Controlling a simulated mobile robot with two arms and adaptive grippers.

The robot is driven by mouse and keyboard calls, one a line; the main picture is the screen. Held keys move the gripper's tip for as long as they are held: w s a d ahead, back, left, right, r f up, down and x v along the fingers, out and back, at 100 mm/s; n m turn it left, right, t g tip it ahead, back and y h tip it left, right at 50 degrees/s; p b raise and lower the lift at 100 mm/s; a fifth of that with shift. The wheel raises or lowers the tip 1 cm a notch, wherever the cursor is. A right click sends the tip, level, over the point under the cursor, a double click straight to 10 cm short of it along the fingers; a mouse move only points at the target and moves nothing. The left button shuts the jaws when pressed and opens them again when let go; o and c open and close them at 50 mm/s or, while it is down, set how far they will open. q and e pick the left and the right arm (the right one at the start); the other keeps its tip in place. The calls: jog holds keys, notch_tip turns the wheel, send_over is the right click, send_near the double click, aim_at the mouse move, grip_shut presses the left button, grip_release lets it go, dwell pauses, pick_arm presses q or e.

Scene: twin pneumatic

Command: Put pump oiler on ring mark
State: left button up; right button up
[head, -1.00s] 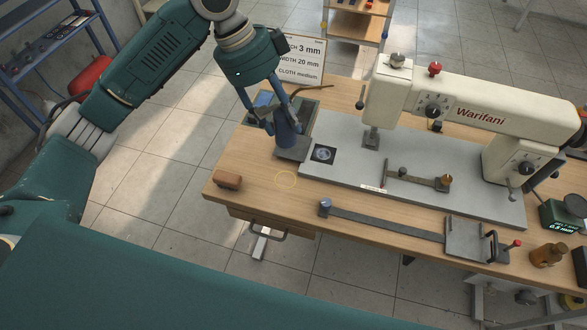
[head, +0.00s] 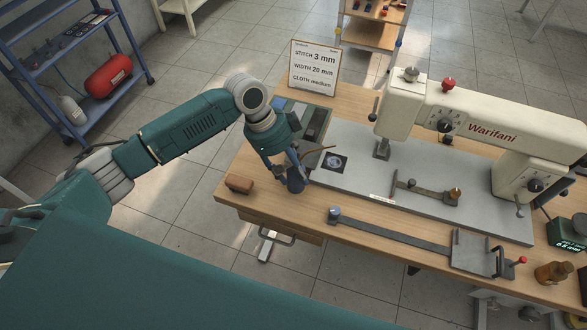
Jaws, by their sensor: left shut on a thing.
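The pump oiler (head: 296,183) is a small dark blue can with a thin brown curved spout pointing right. My left gripper (head: 288,171) is shut on it from above, with the oiler upright or nearly so. The oiler is at the wooden table's (head: 262,208) near left part, right of a brown block. The ring mark, a thin yellow circle in the earlier view, is hidden now behind or under the oiler. I cannot tell whether the oiler's base touches the table. My right gripper is not in view.
The brown block (head: 240,184) lies close on the left. The grey sewing machine bed (head: 350,185) begins just right of the oiler. A compartment tray (head: 312,118) and a sign (head: 314,67) stand behind. A metal guide bar (head: 390,232) lies to the right.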

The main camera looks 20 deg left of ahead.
pick_arm(q)
jog(key=shift+f, duration=0.15)
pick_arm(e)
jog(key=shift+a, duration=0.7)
pick_arm(q)
jog(key=o, duration=1.3)
jog(key=shift+o, duration=0.5)
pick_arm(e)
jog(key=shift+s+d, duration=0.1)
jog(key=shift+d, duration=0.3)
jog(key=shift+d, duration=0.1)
pick_arm(q)
jog(key=shift+r, duration=0.35)
jog(key=b+v, duration=0.1)
jog(key=v, duration=1)
jog(key=shift+a+r, duration=0.2)
jog(key=shift+r, duration=0.05)
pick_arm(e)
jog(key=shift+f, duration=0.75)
